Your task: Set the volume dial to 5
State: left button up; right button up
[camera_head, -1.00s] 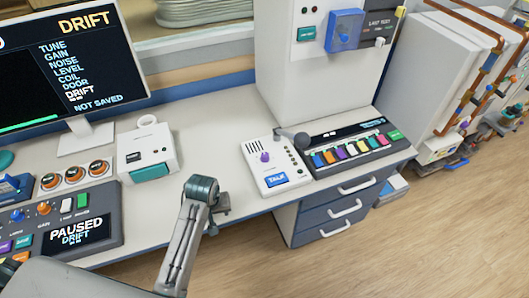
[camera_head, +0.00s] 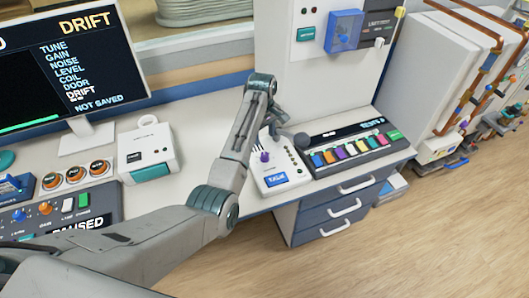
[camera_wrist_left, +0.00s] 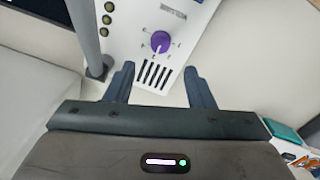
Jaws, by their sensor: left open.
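The volume dial (camera_head: 264,157) is a purple knob on a white intercom box (camera_head: 295,179) with a blue TALK button (camera_head: 276,180). In the left wrist view the dial (camera_wrist_left: 160,41) shows upside down, with small marks around it too blurred to read and a pale pointer line. My left gripper (camera_wrist_left: 159,71) is open and empty, its fingers apart on either side of the speaker slots, with the dial just beyond the tips. In the head view my left arm reaches over the desk, and its gripper (camera_head: 272,122) is above the back of the box. My right gripper is not seen.
A panel of coloured keys (camera_head: 350,150) is right of the box. A white device (camera_head: 146,151) is left, with bare desk between.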

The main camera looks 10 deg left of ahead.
aim_at(264, 154)
pick_arm(q)
notch_tip(264, 154, down, 10)
jog(key=shift+w+r+p, duration=0.1)
jog(key=shift+r+p, duration=0.05)
jog(key=shift+p, duration=0.6)
jog(key=c, duration=1)
